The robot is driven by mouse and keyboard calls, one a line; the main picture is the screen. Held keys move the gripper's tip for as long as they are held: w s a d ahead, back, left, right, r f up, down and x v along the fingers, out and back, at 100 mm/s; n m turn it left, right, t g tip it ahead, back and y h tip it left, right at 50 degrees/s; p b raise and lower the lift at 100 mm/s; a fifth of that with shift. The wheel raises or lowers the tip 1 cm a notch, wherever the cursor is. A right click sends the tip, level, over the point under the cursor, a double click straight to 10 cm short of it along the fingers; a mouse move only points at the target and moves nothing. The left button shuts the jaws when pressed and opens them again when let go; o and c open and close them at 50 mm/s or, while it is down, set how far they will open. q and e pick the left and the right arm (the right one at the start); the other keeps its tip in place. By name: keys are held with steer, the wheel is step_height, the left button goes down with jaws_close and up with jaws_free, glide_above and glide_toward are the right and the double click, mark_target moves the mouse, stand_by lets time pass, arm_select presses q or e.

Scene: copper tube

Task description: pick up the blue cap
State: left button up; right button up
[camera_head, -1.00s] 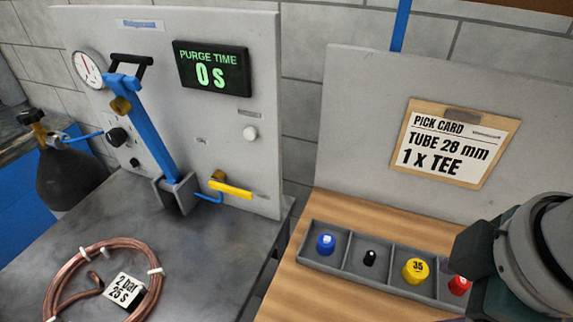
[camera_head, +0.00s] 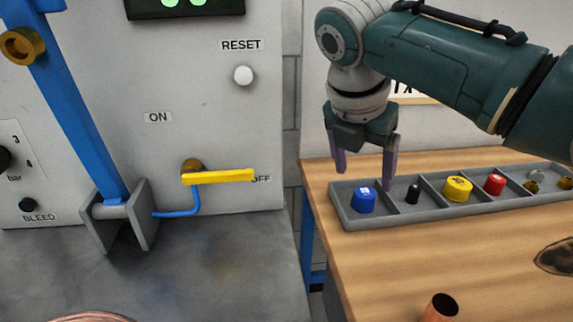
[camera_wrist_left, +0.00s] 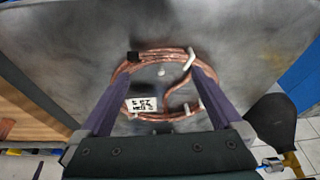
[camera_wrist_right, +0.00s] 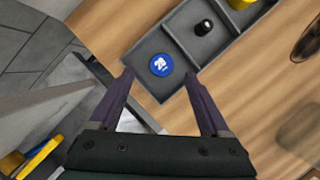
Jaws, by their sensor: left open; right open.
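The blue cap (camera_head: 363,199) stands in the leftmost compartment of the grey divided tray (camera_head: 400,222) on the wooden bench. In the right wrist view the blue cap (camera_wrist_right: 161,65), marked 28, lies just beyond and between the fingertips. My right gripper (camera_head: 364,178) is open and empty above the cap, fingers pointing down; its fingers also frame the tray end in the right wrist view (camera_wrist_right: 160,76). My left gripper (camera_wrist_left: 158,75) is open and empty above the copper coil (camera_wrist_left: 120,80); it is outside the head view.
A black cap (camera_head: 413,193), a yellow cap (camera_head: 458,188) and a red cap (camera_head: 494,184) fill the neighbouring compartments. A copper tube piece (camera_head: 440,307) stands on the bench front. The panel with a yellow valve lever (camera_head: 218,177) is at left.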

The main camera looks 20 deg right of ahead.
mark_target(365, 193)
steer(key=x, duration=0.2)
steer(key=b+x, duration=0.1)
steer(key=x, duration=0.2)
steer(key=shift+s+f, duration=0.2)
steer(key=shift+f, duration=0.05)
steer(key=shift+c, duration=0.2)
jaws_close()
